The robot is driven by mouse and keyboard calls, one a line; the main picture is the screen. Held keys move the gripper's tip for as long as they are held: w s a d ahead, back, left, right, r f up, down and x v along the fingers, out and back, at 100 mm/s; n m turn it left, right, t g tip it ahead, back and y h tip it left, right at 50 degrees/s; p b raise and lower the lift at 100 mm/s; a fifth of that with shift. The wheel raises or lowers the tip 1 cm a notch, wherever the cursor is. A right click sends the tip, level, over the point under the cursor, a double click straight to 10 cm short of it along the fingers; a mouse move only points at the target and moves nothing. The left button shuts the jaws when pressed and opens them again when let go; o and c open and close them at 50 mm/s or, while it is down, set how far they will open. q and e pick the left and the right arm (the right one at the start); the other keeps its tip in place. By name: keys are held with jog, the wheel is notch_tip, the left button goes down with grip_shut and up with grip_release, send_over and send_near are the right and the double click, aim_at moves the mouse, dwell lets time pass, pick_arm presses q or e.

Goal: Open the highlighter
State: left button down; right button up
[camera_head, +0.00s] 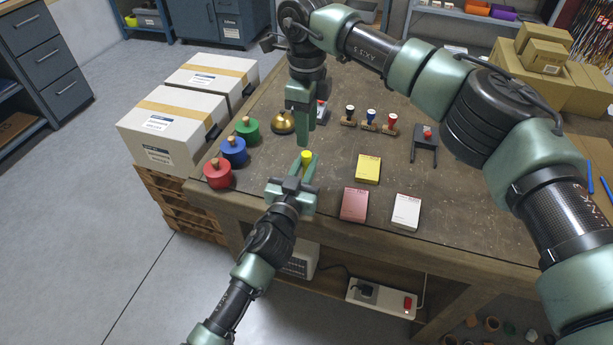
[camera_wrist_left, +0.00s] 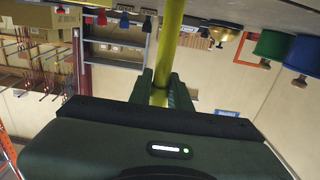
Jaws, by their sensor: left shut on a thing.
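The yellow highlighter (camera_head: 307,157) stands up between the fingertips of my left gripper (camera_head: 304,166), above the near left part of the table. In the left wrist view the highlighter (camera_wrist_left: 171,45) runs as a long yellow barrel between the two fingers (camera_wrist_left: 162,90) and out of the top edge; its far end is cut off there. My left gripper is shut on it. My right gripper (camera_head: 305,138) hangs down from above, its fingertips just behind the highlighter's top in the head view. Whether it touches the highlighter or how wide its jaws are cannot be told. I cannot make out a separate cap.
A brass bell (camera_head: 283,122) and several handled stamps (camera_head: 372,119) stand farther back. Yellow (camera_head: 368,169), pink (camera_head: 354,204) and white (camera_head: 406,212) boxes lie right of the left gripper.

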jog(key=shift+o, duration=0.9)
jog(key=shift+s+a+f, duration=0.15)
jog(key=shift+f, duration=0.05)
jog(key=s+a+f+n+g+y, duration=0.3)
jog(key=s+a+n+y, duration=0.1)
jog(key=s+y, duration=0.1)
jog(key=m+t+y, duration=0.4)
jog(key=t+y, duration=0.4)
jog(key=y, duration=0.4)
send_near(306, 154)
jog(key=x, duration=1)
jog(key=shift+w, duration=0.1)
